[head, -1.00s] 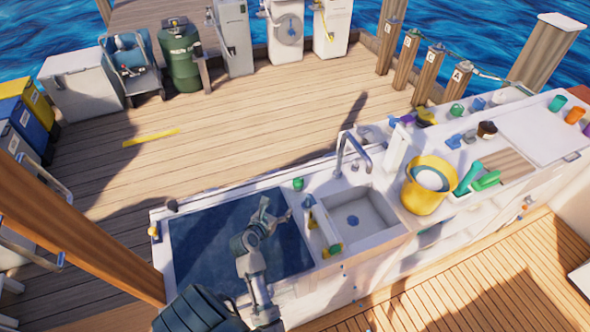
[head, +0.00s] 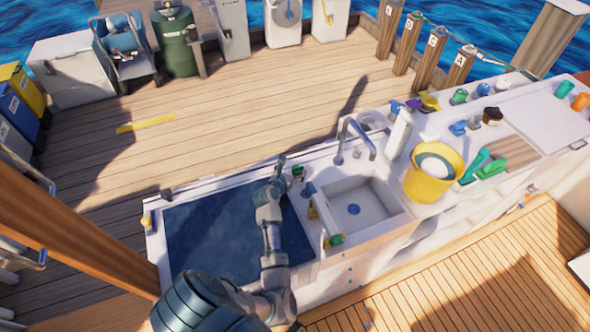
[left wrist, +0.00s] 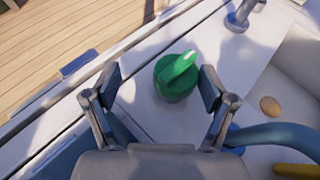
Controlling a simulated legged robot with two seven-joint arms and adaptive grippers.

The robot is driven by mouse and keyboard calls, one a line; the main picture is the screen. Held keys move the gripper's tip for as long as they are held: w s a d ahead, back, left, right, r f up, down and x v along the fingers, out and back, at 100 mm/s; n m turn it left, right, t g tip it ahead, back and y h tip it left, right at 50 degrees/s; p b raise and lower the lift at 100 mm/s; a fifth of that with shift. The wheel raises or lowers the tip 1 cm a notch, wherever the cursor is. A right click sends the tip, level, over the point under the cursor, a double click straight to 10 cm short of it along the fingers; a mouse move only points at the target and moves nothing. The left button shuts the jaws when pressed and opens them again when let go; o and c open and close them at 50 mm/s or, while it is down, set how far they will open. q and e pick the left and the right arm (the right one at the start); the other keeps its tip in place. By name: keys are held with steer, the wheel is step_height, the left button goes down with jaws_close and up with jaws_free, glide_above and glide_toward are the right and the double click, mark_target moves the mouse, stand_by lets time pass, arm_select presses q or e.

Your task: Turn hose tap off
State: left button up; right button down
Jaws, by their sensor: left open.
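A green tap knob (left wrist: 175,79) with a raised grip bar and a white mark at its tip stands on the white counter. In the head view, the knob (head: 298,172) is at the counter's far edge, left of the sink. My left gripper (left wrist: 160,80) is open, with one finger to the left of the knob and one to the right. The knob lies between or just beyond the fingertips, and I see no clear contact. In the head view my left gripper (head: 282,169) is beside the knob and partly covers it. My right gripper is not in view.
A sink (head: 365,203) with a tall faucet (head: 343,140) is right of the knob. A dark blue panel (head: 205,235) lies left under my arm. A blue hose (left wrist: 280,133) curves close to the right finger.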

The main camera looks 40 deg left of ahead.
mark_target(301, 169)
arm_select(q)
steer(key=shift+w+f, duration=0.2)
steer(key=shift+w, duration=0.25)
steer(key=shift+w+d+r, duration=0.1)
steer(key=shift+w+d, duration=0.4)
steer(key=shift+d, duration=0.3)
steer(key=shift+d+r, duration=0.3)
steer(key=shift+d, duration=0.15)
steer(key=shift+s+a+f, duration=0.1)
steer(key=shift+a+f, duration=0.2)
steer(key=shift+a, duration=0.45)
steer(key=c, duration=0.9)
steer(key=shift+a, duration=0.2)
steer(key=shift+c, duration=1.3)
steer(key=shift+d, duration=0.35)
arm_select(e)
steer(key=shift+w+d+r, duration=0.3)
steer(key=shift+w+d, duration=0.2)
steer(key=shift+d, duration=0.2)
